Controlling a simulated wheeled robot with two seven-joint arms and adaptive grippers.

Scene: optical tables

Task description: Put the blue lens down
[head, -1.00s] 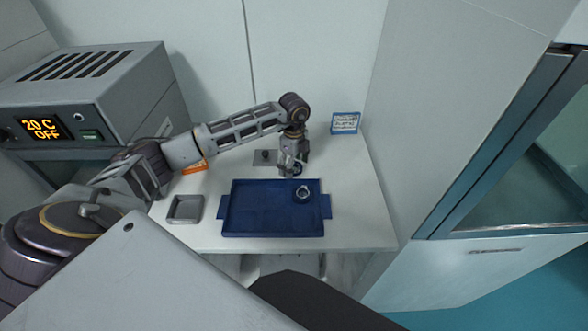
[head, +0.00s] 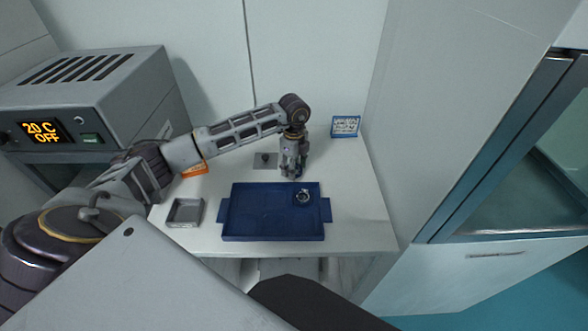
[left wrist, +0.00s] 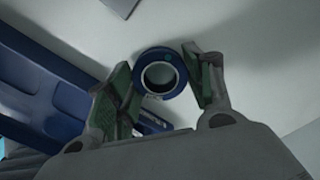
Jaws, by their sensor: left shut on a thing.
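The blue lens (left wrist: 160,52) is a dark blue ring with an open-looking centre, seen between the fingertips in the left wrist view. My left gripper (left wrist: 163,82) is shut on it, with a green-padded finger on each side. In the head view my left gripper (head: 293,172) points down over the white table, just behind the blue tray (head: 240,233). The lens cannot be made out there. Whether it touches the table is unclear. My right gripper is not in view.
A ring-shaped mounted part (head: 304,196) stands in the tray's back right. A small grey tray (head: 186,212) is to the left. A grey plate with a dark knob (head: 265,160) lies left of the gripper, and a blue-framed sign (head: 345,126) stands behind. The table's right side is clear.

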